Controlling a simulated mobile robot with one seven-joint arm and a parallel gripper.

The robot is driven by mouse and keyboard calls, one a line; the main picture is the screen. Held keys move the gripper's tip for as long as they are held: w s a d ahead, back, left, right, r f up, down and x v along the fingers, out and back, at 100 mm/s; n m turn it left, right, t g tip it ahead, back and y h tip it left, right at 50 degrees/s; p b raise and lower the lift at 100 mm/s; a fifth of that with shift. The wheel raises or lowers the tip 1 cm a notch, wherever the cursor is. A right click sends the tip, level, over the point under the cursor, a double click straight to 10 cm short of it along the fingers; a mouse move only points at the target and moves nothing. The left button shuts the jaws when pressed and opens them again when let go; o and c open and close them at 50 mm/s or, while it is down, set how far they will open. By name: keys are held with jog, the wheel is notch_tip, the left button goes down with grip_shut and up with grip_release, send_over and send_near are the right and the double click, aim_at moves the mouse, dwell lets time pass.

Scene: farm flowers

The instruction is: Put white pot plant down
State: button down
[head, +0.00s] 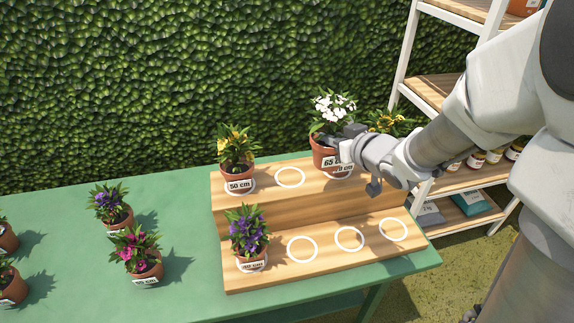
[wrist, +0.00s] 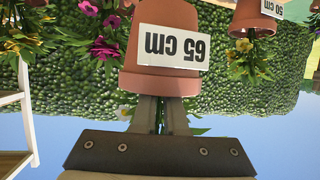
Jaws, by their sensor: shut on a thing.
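The white-flowered plant (head: 334,108) is in a terracotta pot (head: 325,157) with a white label reading 65 cm. My gripper (head: 345,142) is shut on this pot from the right, at the upper step of the wooden stand (head: 285,278). The pot overlaps a white ring near the right of the upper step; I cannot tell whether its base touches the wood. In the wrist view the pot (wrist: 136,55) appears upside down, with my gripper's fingers (wrist: 160,112) at its rim. The white flowers are mostly hidden there.
A yellow-flowered plant labelled 50 cm (head: 238,158) stands at the upper left. A purple-flowered plant (head: 248,235) stands at the lower left. Empty rings show on the upper step (head: 290,178) and the lower step (head: 302,250). More yellow flowers (head: 388,122) show behind my arm.

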jog(key=shift+w+a+f+b, duration=0.5)
jog(key=shift+w+a+f, duration=0.6)
jog(key=shift+a+f, duration=0.55)
jog(key=shift+w+a+f+b, duration=0.45)
jog(key=shift+w+a+f, duration=0.85)
jog(key=shift+f, duration=0.6)
jog(key=shift+w+a+f+b, duration=0.5)
jog(key=shift+w+a+f, duration=0.45)
jog(key=shift+a+f, duration=0.75)
jog(key=shift+d+f, duration=0.1)
jog(key=shift+f, duration=0.1)
jog(key=shift+f+b, duration=0.15)
jog(key=shift+b, duration=0.15)
jog(key=c, duration=1)
grip_release()
jog(key=shift+s, duration=0.1)
jog(key=shift+o, duration=0.2)
